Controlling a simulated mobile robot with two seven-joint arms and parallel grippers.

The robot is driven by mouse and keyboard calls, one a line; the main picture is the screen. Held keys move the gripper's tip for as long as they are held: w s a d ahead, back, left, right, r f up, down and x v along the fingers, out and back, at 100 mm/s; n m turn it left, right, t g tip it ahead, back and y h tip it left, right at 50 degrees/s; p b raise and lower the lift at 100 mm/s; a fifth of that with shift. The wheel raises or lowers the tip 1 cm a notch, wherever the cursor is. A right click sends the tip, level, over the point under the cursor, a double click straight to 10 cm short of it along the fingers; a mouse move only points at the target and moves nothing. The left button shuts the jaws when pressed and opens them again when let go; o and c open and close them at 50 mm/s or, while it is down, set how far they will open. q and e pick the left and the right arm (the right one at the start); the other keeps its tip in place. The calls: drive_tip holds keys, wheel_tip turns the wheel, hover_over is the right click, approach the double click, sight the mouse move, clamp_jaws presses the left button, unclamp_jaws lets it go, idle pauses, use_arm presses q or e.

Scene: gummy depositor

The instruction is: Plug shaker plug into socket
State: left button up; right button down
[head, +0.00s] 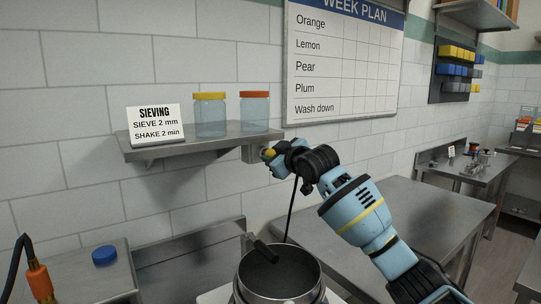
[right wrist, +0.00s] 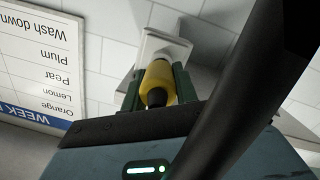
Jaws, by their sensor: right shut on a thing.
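The shaker plug (head: 267,153) is yellow with a dark rear end. My right gripper (head: 271,156) is shut on it at the right end of the wall shelf. In the right wrist view the plug (right wrist: 167,80) sits between the two green fingers. Its front end is against or very close to the pale socket (right wrist: 168,45); I cannot tell how deep it sits. In the head view the grey socket box (head: 251,153) is on the wall under the shelf end. A black cable (head: 290,215) hangs below my right gripper. My left gripper is not in view.
A metal shelf (head: 175,147) holds a sieving sign (head: 156,124) and two jars, yellow-lidded (head: 210,115) and orange-lidded (head: 254,112). A round steel vessel (head: 280,290) stands below. An orange fitting with a dark cable (head: 40,280) is at lower left. The right-hand steel table (head: 420,215) is clear.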

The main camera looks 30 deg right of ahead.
drive_tip(key=shift+s+d+r, duration=0.1)
drive_tip(key=shift+s+r, duration=0.15)
drive_tip(key=shift+r, duration=0.05)
drive_tip(key=shift+f, duration=0.1)
drive_tip(key=shift+w+f, duration=0.1)
drive_tip(key=shift+f, duration=0.25)
drive_tip(key=shift+w, duration=0.4)
idle(0.8)
drive_tip(key=shift+w, duration=0.45)
drive_tip(key=shift+r, duration=0.1)
drive_tip(key=shift+s, duration=0.25)
